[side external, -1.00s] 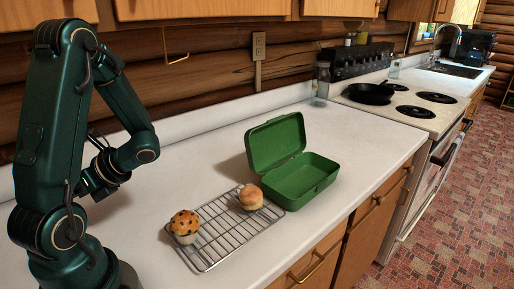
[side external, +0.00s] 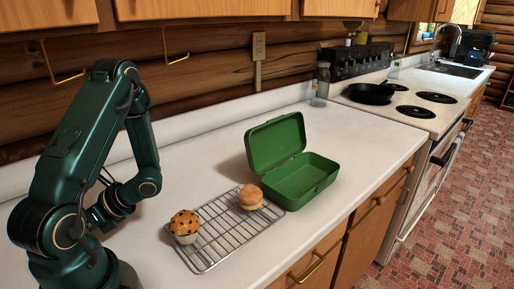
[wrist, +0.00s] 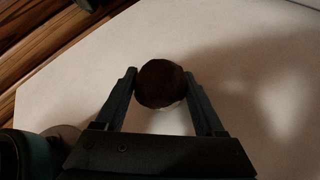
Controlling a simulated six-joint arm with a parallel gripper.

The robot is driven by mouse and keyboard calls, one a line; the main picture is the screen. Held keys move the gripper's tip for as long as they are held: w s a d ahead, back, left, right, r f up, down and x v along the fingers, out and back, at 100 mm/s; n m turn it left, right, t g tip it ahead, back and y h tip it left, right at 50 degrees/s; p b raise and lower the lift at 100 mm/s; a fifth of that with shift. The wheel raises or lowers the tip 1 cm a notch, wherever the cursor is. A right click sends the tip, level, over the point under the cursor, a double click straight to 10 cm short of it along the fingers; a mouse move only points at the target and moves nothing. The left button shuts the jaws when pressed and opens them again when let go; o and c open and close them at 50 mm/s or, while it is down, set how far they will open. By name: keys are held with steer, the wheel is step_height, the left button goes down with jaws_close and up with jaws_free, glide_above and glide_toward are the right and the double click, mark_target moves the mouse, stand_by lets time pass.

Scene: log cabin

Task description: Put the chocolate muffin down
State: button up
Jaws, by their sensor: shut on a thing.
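The chocolate muffin (wrist: 160,84), dark brown with a rounded top, sits between the two fingers of my gripper (wrist: 159,78) in the wrist view. The fingers are shut on its sides. Pale counter (wrist: 95,80) shows below and around it, and I cannot tell whether the muffin touches it. In the side view the muffin and my fingers are hidden behind my arm, low over the left part of the counter (side external: 185,150).
A wire rack (side external: 215,234) holds a chocolate-chip-topped muffin (side external: 184,226) and a small bun-like item (side external: 251,197). An open green lunch box (side external: 305,178) stands beside it. A glass shaker (side external: 320,86) and a stove with a black pan (side external: 369,93) are further back. Counter behind the rack is clear.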

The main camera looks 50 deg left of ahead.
steer(key=shift+f, duration=0.45)
steer(key=shift+f, duration=0.1)
steer(key=o, duration=0.7)
steer(key=v, duration=1.1)
steer(key=shift+w, duration=0.1)
steer(key=shift+w+d+r, duration=0.35)
steer(key=shift+w+r, duration=0.05)
steer(key=shift+r, duration=0.05)
steer(key=w+d+r+n+t+h, duration=0.2)
steer(key=d+r+n+t, duration=0.1)
steer(key=d+t, duration=0.2)
steer(key=w+d+r+n+t+h, duration=0.2)
steer(key=w+d+n+t, duration=0.1)
steer(key=d+t, duration=0.2)
steer(key=w+d+r+n+t+h, duration=0.1)
steer(key=w+d+r+n+t, duration=0.1)
steer(key=d+t, duration=0.4)
steer(key=shift+w+d+r+n+t+h, duration=0.1)
steer(key=shift+r+n+t+h, duration=0.1)
steer(key=shift+r+n, duration=0.25)
steer(key=shift+w+r+n+t+h, duration=0.1)
steer(key=shift+r+n+h, duration=0.1)
steer(key=shift+r+n, duration=0.25)
